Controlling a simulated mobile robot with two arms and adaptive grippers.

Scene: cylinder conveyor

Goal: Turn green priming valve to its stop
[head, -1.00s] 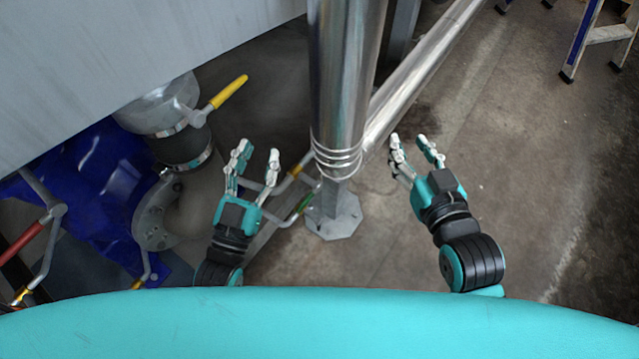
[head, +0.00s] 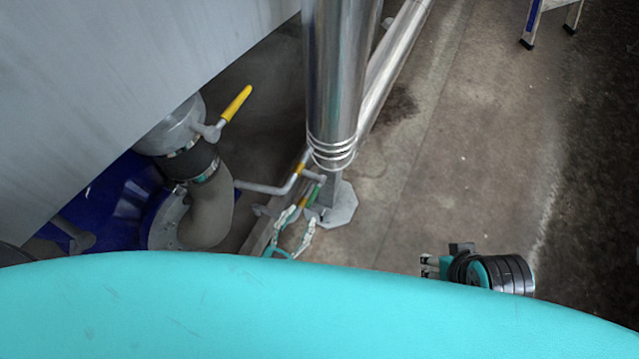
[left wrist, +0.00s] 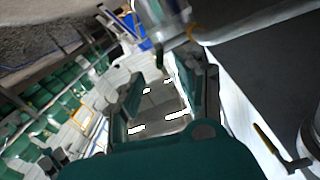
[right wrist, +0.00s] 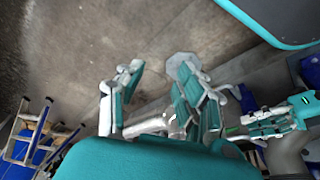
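The green priming valve handle (head: 313,196) is a short green lever on thin pipework beside the foot of the steel column in the head view. My left gripper (head: 300,219) is just below it, with its fingers apart and pointing up towards it. I cannot tell whether they touch the handle. The left wrist view also shows this gripper (left wrist: 168,85) open, with no object clearly between the fingers. My right gripper (head: 425,266) is well to the right of the column, turned sideways; in the right wrist view (right wrist: 157,75) it is open and empty.
The steel column (head: 333,90) with its foot plate (head: 341,208) stands right beside the handle. A yellow valve lever (head: 237,103) sits on the grey hose coupling at left. A thin pipe (head: 265,188) runs to the column. The floor on the right is clear up to the stepladder (head: 528,42).

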